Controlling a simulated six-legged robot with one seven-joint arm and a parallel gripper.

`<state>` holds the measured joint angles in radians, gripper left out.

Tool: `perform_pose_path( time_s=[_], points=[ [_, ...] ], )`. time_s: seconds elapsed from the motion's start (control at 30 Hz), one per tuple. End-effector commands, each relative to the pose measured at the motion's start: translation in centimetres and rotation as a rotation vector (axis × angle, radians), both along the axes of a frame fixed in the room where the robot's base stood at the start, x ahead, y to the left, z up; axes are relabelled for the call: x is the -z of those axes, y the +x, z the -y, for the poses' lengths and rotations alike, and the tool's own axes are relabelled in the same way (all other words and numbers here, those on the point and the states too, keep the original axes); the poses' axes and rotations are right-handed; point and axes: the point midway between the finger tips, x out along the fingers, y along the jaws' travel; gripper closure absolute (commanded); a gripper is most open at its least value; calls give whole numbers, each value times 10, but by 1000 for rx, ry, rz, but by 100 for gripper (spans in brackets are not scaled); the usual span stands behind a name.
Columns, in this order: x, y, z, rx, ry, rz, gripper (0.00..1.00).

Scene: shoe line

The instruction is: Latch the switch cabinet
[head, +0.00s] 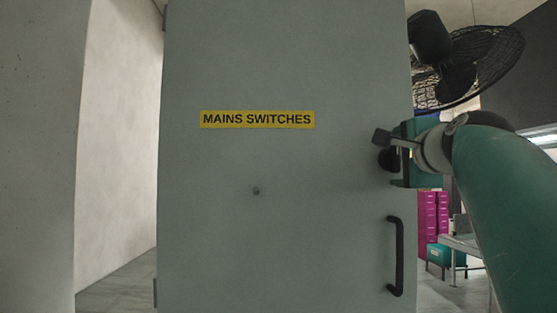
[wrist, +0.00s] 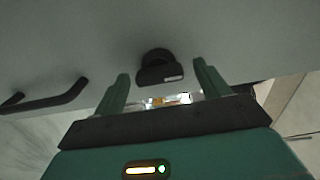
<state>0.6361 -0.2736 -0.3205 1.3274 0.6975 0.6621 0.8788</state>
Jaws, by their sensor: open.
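The switch cabinet's grey door (head: 270,240) fills the middle of the head view, with a yellow MAINS SWITCHES label (head: 257,119). A round black latch knob (head: 388,160) sits near its right edge, partly hidden by my gripper (head: 402,158). In the wrist view the knob (wrist: 157,68), with a flat dark bar, lies between the two green fingertips of my gripper (wrist: 160,72), with a gap on each side. My gripper is open. I cannot tell how deep the fingers reach around the knob, or whether the door is fully shut.
A black pull handle (head: 396,256) stands on the door below the knob; it also shows in the wrist view (wrist: 45,97). A caged fan (head: 468,67) is at the upper right, above my arm. Magenta drawers (head: 431,212) and a table (head: 462,243) stand behind at right.

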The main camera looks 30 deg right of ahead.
Motion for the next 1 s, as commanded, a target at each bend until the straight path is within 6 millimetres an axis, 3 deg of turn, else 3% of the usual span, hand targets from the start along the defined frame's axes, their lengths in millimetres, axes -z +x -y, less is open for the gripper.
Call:
perform_pose_path(
  time_s=[0.27, 0.7, 1.0],
  points=[
    [-1, -15, -9, 0, 0, 1, 25],
    [-1, -95, -56, 1, -1, 4, 25],
    [0, -120, -71, 1, -1, 1, 25]
  ],
)
